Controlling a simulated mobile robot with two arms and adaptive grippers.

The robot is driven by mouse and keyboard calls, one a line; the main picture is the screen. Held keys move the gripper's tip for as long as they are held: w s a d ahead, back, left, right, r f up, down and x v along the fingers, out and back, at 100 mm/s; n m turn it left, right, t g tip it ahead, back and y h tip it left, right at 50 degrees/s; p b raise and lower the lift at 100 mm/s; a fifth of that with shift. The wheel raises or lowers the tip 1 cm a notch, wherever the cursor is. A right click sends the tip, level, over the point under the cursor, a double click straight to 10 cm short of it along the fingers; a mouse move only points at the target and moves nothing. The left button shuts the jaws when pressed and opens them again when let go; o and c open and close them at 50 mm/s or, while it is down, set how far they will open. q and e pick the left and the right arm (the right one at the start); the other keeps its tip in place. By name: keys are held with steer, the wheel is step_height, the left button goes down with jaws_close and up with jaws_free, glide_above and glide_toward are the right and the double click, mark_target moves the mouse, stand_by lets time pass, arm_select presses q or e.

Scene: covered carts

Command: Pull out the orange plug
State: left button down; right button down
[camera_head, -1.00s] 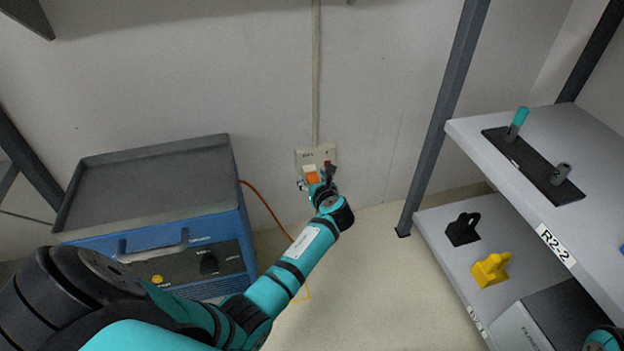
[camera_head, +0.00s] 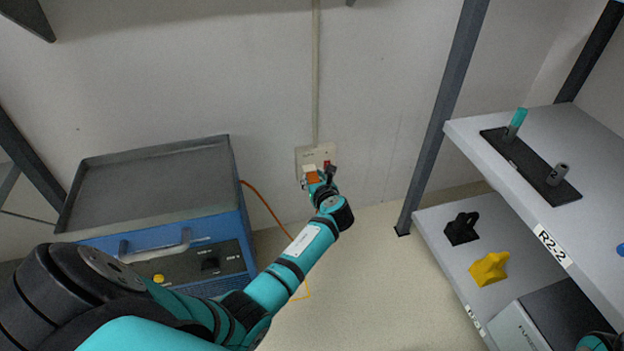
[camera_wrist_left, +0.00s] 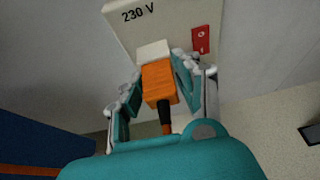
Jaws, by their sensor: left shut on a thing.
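The orange plug (camera_wrist_left: 160,83) sits between the two fingers of my left gripper (camera_wrist_left: 155,88) in the left wrist view, and the gripper is shut on it. Its black cable end points back toward my wrist. A white block (camera_wrist_left: 153,51) lies between the plug and the wall socket (camera_wrist_left: 122,22), which is marked 230 V and has a red switch (camera_wrist_left: 200,39). In the head view the plug (camera_head: 313,178) shows at the front of my left gripper (camera_head: 318,178), just below the socket plate (camera_head: 303,158). Only a small part of my right arm shows at the lower right corner, without its gripper.
A blue device (camera_head: 225,225) with a grey tray top stands at the left; an orange cable (camera_head: 262,202) runs from it. A shelf rack (camera_head: 590,155) stands at the right, with a black block (camera_head: 462,229) and a yellow block (camera_head: 489,268) on its lower shelf.

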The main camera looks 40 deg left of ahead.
arm_select(q)
steer(key=shift+c, duration=2.4)
jaws_free()
steer(key=shift+s+a, duration=0.1)
steer(key=shift+s, duration=0.05)
steer(key=shift+s+d+r, duration=0.15)
steer(key=shift+s+d, duration=0.1)
steer(key=shift+d, duration=0.2)
steer(key=v, duration=1.1)
